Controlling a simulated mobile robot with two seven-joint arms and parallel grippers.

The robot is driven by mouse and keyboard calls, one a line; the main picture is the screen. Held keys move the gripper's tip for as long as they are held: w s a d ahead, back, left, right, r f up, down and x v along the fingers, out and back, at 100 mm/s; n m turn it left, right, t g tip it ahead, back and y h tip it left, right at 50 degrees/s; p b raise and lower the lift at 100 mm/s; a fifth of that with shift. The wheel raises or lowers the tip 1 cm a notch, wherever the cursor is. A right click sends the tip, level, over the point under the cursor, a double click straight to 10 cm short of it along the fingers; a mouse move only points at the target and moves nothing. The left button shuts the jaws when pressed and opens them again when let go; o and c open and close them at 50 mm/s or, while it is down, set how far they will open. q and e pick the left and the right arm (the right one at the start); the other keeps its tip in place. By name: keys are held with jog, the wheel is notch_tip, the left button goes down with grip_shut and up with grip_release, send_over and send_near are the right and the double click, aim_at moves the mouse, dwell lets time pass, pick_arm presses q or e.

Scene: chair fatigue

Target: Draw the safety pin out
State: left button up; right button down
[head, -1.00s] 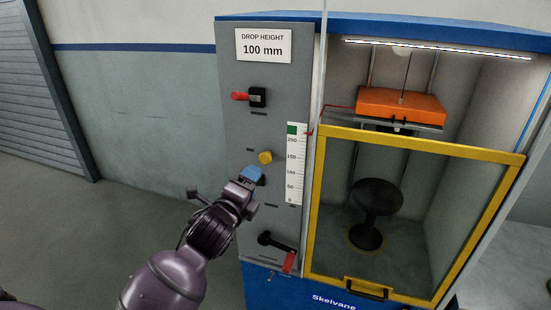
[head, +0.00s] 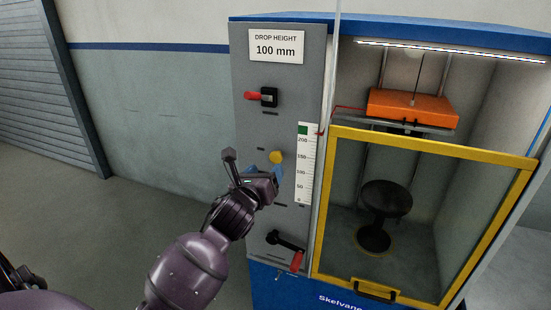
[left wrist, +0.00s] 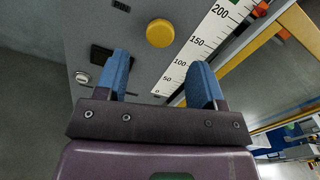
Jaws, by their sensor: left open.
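A red pin-like handle (head: 252,96) sticks out to the left of a black block (head: 269,97) high on the grey control panel; I take it for the safety pin. A round yellow knob (head: 276,157) sits lower on the panel and also shows in the left wrist view (left wrist: 160,33). My left gripper (head: 264,172) is open and empty in front of the panel, just below the knob and well below the red handle. Its two blue fingers stand apart in the left wrist view (left wrist: 161,78). My right gripper is not in view.
A white scale (head: 304,165) is right of the knob. A black lever with a red end (head: 285,246) is lower on the panel. A yellow-framed door (head: 430,145) covers the chamber, with a black stool (head: 384,215) inside and an orange weight (head: 412,105) above. Floor at left is clear.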

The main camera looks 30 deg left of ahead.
aim_at(275, 159)
pick_arm(q)
jog(key=x, duration=0.5)
jog(key=shift+w, duration=0.4)
jog(key=shift+x, duration=0.85)
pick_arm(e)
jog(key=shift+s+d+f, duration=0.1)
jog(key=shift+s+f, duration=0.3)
pick_arm(q)
jog(key=shift+c, duration=0.4)
